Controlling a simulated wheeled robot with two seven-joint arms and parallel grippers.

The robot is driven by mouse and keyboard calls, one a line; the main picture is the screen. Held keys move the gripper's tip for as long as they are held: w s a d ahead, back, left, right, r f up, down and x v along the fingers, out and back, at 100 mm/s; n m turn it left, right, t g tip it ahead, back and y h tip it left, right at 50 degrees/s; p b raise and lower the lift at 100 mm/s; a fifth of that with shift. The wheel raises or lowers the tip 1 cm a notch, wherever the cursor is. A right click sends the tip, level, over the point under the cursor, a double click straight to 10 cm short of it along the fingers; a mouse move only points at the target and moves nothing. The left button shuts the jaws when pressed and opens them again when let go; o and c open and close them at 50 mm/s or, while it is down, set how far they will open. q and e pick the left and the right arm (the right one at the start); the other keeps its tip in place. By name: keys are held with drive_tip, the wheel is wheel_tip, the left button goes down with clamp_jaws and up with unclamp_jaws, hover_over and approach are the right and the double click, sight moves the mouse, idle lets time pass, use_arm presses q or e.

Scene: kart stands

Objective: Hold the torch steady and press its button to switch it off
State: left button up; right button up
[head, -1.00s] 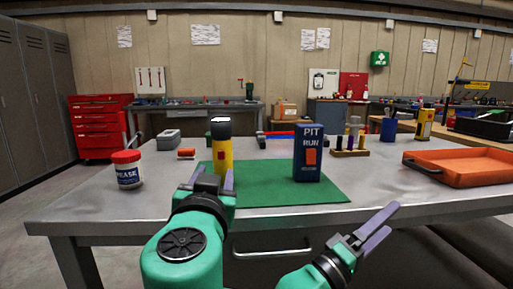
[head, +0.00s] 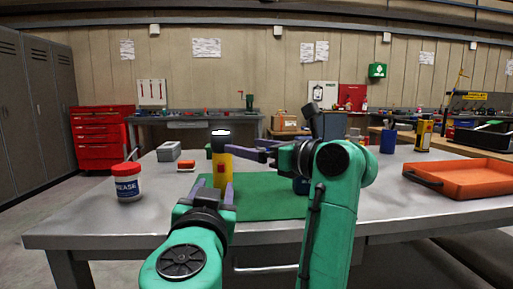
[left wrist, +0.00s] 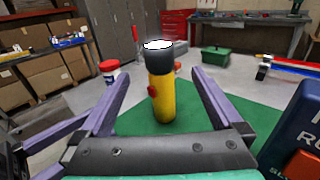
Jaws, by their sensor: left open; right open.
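The yellow torch (head: 221,170) with a black head and bright white top stands upright on the green mat (head: 262,203). Its red button shows on the yellow body (left wrist: 152,91) in the left wrist view.
A blue box (left wrist: 304,130) stands close to the right of my left gripper, mostly hidden by my arm in the head view. A grease tub (head: 127,184) stands at the left. An orange tray (head: 470,181) lies at the right. The table's front left is clear.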

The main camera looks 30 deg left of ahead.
sight(214, 139)
use_arm(q)
drive_tip(key=a, duration=0.4)
drive_tip(key=w+a, duration=0.1)
drive_tip(key=a, duration=0.3)
drive_tip(key=w+a, duration=0.1)
drive_tip(key=a, duration=0.4)
drive_tip(key=shift+d, duration=0.1)
clamp_jaws()
use_arm(e)
clamp_jaws()
idle(2.8)
